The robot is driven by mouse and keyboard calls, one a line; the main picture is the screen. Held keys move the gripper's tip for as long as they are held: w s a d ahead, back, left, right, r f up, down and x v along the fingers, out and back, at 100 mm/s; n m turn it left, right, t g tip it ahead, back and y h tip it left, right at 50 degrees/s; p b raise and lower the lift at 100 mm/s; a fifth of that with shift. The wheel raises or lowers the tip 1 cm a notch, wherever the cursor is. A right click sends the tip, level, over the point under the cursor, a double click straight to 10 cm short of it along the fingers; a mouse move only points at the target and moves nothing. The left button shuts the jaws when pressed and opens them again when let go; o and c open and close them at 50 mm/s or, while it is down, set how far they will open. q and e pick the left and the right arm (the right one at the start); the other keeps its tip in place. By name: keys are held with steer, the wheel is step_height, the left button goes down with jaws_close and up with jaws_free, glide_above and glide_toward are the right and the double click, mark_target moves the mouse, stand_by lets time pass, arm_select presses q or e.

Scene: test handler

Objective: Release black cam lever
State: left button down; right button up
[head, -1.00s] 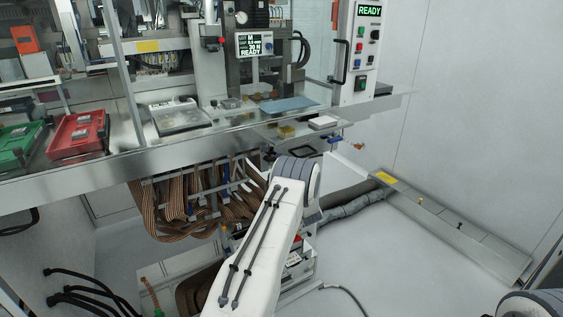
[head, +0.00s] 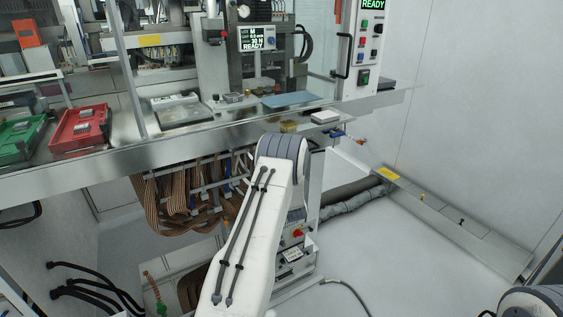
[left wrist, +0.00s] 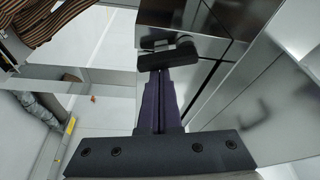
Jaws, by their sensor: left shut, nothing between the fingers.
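My left gripper (left wrist: 163,76) is shut and empty in the left wrist view, its purple fingers together. A short black bar (left wrist: 168,56) with a grey metal piece behind it lies across the picture at the fingertips. It may be the black cam lever. I cannot tell whether the fingers touch it. In the head view my left arm rises through the middle to the bench edge and hides its own gripper. I cannot make out the cam lever there. My right gripper is out of view.
The steel bench (head: 110,148) carries a red tray (head: 82,127), a green tray (head: 18,132) and a blue plate (head: 290,100). A control panel (head: 368,45) stands at the right. Brown ribbon cables (head: 175,195) hang below. The floor at the right is mostly clear.

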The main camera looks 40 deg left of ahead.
arm_select(q)
steer(key=shift+s+a+f+m+h, duration=0.25)
steer(key=shift+s+m+h, duration=0.2)
steer(key=shift+m, duration=0.45)
steer(key=shift+s, duration=0.1)
steer(key=v, duration=1)
steer(key=shift+p, duration=0.4)
steer(key=shift+d, duration=0.1)
